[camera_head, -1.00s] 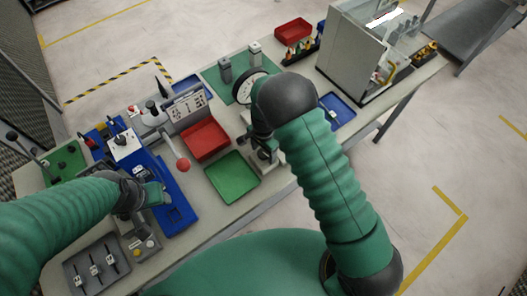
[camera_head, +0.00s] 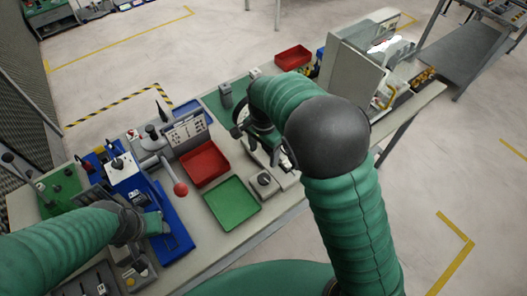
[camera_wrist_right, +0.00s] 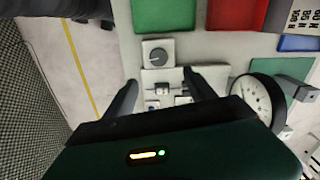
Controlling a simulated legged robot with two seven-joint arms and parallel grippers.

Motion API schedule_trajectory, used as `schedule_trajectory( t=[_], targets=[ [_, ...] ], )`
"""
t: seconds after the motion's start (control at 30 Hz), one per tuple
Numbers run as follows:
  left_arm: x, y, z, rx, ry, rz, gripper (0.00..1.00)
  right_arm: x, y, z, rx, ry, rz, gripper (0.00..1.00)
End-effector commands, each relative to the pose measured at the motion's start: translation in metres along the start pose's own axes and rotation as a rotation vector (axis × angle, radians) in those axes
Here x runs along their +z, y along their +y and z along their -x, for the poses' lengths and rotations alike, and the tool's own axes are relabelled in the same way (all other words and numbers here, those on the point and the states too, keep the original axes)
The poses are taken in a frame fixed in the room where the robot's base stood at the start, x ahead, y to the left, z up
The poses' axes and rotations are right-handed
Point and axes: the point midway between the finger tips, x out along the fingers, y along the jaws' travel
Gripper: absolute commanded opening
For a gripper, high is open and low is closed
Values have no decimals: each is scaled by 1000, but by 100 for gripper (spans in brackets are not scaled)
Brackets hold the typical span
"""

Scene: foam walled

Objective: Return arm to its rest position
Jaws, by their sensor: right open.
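My right arm is raised and bent over the table in the head view, with its grey elbow at the middle right. My right gripper (camera_head: 283,158) hangs over the table's front edge, partly hidden by the forearm. In the right wrist view its two dark fingers (camera_wrist_right: 163,92) are spread, with nothing held between them. Below them are a grey fixture with small parts (camera_wrist_right: 168,92) and a box with a round knob (camera_wrist_right: 158,56). My left gripper (camera_head: 152,226) is at the lower left over a blue tray (camera_head: 176,238); its jaws are too unclear to read.
A green tray (camera_head: 232,204) and a red tray (camera_head: 204,164) lie left of the right gripper. A lever with a red ball (camera_head: 181,189) stands up beside them. A white dial (camera_wrist_right: 258,98) is close to the right gripper. A grey cabinet (camera_head: 343,73) stands farther right.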

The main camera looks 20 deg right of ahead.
Motion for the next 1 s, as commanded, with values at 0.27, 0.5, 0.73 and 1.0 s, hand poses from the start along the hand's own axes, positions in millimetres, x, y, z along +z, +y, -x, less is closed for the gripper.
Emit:
schedule_trajectory(
  t=[0.27,0.5,0.73,1.0],
  targets=[
    [0,0,-1,0,0,0,48,0,0,9,1,1,0,64],
    [0,0,-1,0,0,0,48,0,0,8,1,1,0,64],
    [6,0,-23,0,0,0,48,-1,58,-13,-64,21,307,64],
    [11,0,-47,0,0,0,48,24,154,-42,-123,191,974,64]
  ],
)
